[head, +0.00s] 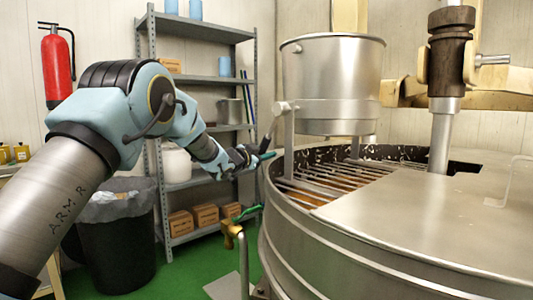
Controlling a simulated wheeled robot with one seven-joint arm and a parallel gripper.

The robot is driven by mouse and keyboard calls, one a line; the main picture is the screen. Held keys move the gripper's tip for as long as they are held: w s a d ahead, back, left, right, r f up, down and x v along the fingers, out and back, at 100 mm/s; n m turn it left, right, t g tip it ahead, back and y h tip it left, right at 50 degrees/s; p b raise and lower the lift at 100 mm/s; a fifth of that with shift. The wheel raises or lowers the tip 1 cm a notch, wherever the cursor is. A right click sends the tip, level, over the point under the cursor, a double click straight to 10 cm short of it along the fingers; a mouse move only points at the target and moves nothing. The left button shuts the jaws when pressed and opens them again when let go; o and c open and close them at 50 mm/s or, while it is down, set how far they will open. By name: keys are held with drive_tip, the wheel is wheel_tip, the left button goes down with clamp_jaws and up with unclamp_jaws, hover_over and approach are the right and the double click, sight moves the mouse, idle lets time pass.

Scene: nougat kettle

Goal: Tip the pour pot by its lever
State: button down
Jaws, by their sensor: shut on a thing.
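The pour pot (333,88) is a grey metal bucket held between posts above the kettle's slatted opening. It looks upright. Its lever (268,138) runs from a round pivot (284,107) on the pot's left side down and left, ending in a dark grip. My gripper (262,157) reaches in from the left and is shut on the lever near its lower end. The fingers are small here and partly hide the end of the lever. The inside of the pot is hidden.
The large round kettle (330,258) fills the right, with a flat metal lid (420,220) and a vertical shaft (442,135). A tap with a yellow fitting (232,230) stands at its left. Shelves (200,80) and a black bin (117,245) stand behind my arm.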

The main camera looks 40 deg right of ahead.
drive_tip(key=shift+w, duration=0.1)
drive_tip(key=w+r+m+g+h+b, duration=0.1)
drive_tip(key=w+r+m, duration=0.3)
drive_tip(key=r+m, duration=0.25)
drive_tip(key=w+r+m+h+b, duration=0.1)
drive_tip(key=w+r+m, duration=0.35)
drive_tip(key=r, duration=0.25)
drive_tip(key=s+r+m+g, duration=0.2)
drive_tip(key=s+r+m, duration=0.1)
drive_tip(key=r+m, duration=0.3)
drive_tip(key=s+r+m+g, duration=0.2)
drive_tip(key=s+r+m, duration=0.1)
drive_tip(key=r+m, duration=0.4)
drive_tip(key=shift+s+r+g+h+p, duration=0.3)
drive_tip(key=shift+s+r+g+p, duration=0.05)
drive_tip(key=shift+r+g+p, duration=0.1)
drive_tip(key=shift+s, duration=0.1)
